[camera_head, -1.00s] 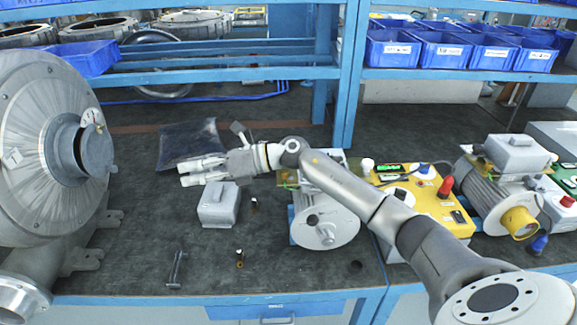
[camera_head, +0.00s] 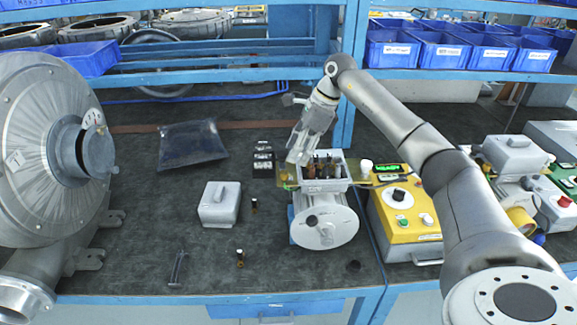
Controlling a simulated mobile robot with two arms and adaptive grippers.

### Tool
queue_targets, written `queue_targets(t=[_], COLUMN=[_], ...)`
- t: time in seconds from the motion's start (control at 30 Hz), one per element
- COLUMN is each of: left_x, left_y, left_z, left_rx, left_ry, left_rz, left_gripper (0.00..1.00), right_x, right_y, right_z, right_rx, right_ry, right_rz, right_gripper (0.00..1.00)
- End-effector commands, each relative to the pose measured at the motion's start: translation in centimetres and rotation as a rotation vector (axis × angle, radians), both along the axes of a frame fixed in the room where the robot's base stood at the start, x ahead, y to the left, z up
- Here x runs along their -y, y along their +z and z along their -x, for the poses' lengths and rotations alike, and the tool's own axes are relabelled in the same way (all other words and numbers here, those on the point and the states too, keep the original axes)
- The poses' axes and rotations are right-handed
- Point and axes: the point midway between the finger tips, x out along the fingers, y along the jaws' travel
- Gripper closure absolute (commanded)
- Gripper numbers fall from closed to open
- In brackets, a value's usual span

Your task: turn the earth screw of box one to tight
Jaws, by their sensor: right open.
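An open grey terminal box (camera_head: 340,184) sits on top of a grey motor (camera_head: 325,222) in the middle of the bench. Dark and reddish-brown parts stand inside it. I take it to be box one, but no label is readable. The earth screw is too small to tell apart. My right gripper (camera_head: 298,158) is open, with its fingers pointing down just above the box's back left side. I cannot tell whether they touch anything. My left gripper is not in view.
A grey cover (camera_head: 219,205) and small screws (camera_head: 240,259) lie left of the motor. A dark bag (camera_head: 192,145) lies behind. A yellow control box (camera_head: 405,215) stands close right, under my right arm. A large blower (camera_head: 45,150) fills the left. Blue shelving (camera_head: 225,73) stands behind.

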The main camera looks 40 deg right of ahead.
Motion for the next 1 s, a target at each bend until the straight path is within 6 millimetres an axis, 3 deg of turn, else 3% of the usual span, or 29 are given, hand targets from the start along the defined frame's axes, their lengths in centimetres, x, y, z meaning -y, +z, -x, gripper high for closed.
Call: queue_targets(t=[0.33, 0.77, 1.0], left_x=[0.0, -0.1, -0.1], left_y=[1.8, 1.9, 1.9], left_z=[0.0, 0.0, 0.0], left_rx=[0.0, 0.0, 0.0], left_ry=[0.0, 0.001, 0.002], left_rz=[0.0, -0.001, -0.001], left_gripper=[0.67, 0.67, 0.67], right_x=[-2.0, -2.3, -2.3], right_y=[-5.2, -6.3, -6.3], right_z=[-1.2, -1.5, -1.4], right_rx=[-0.002, 0.001, 0.002], right_ry=[0.0, 0.001, 0.0], right_rz=[-0.003, -0.003, -0.002], right_gripper=[0.58, 0.58, 0.89])
